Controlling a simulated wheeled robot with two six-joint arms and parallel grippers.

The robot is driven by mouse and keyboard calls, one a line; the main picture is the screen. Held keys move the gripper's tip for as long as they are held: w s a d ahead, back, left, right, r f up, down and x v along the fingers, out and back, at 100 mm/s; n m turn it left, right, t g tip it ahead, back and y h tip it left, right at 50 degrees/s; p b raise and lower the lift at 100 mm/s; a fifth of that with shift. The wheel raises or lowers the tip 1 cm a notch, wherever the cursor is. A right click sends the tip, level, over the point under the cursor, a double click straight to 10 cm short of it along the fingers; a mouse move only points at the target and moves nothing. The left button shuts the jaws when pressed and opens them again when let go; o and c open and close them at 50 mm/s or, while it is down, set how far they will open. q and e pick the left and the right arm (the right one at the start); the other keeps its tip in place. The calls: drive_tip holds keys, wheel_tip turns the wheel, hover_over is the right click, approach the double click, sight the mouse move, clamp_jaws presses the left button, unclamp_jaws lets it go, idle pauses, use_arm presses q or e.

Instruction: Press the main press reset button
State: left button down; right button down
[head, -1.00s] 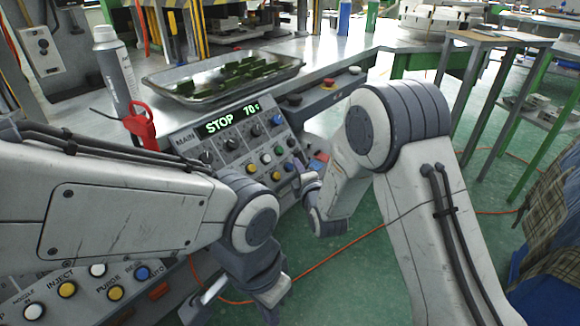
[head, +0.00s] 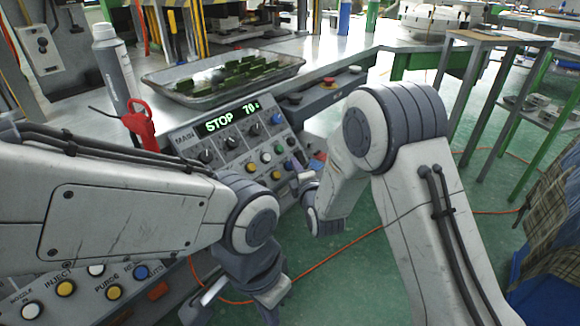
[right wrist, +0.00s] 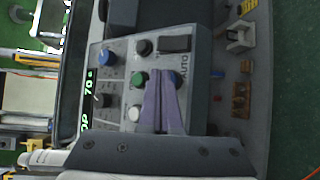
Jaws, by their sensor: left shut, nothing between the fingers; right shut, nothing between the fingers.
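The main press panel (head: 172,141) has a green display reading STOP and 70, with knobs and coloured buttons below. A blue button (head: 288,165) sits at its lower right, beside a yellow one (head: 275,175); I cannot read its label. My right gripper (head: 297,168) is at the panel's right end, close to the blue button. In the right wrist view its purple fingers (right wrist: 156,76) are shut and empty over the panel, near the green button (right wrist: 138,78) and the AUTO label. Whether they touch anything is unclear. My left gripper (head: 268,295) is low, shut and empty, away from this panel.
A second panel (head: 40,270) at lower left has INJECT, PURGE and a blue button. A metal tray (head: 160,83) with green pieces, a spray can (head: 114,70) and a red-handled tool (head: 140,124) are on the bench. A red button (head: 329,82) is on the bench front.

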drive_tip(key=shift+w+a+f, duration=0.15)
drive_tip(key=shift+a+f, duration=0.1)
idle(0.7)
drive_tip(key=shift+r, duration=0.1)
drive_tip(key=shift+s+d+r, duration=0.4)
drive_tip(key=shift+d+r, duration=0.05)
drive_tip(key=shift+d, duration=0.05)
idle(0.4)
drive_tip(key=s+d+r+p, duration=0.2)
drive_tip(key=d+r, duration=0.1)
drive_tip(key=shift+s+d+r, duration=0.1)
idle(0.3)
idle(0.4)
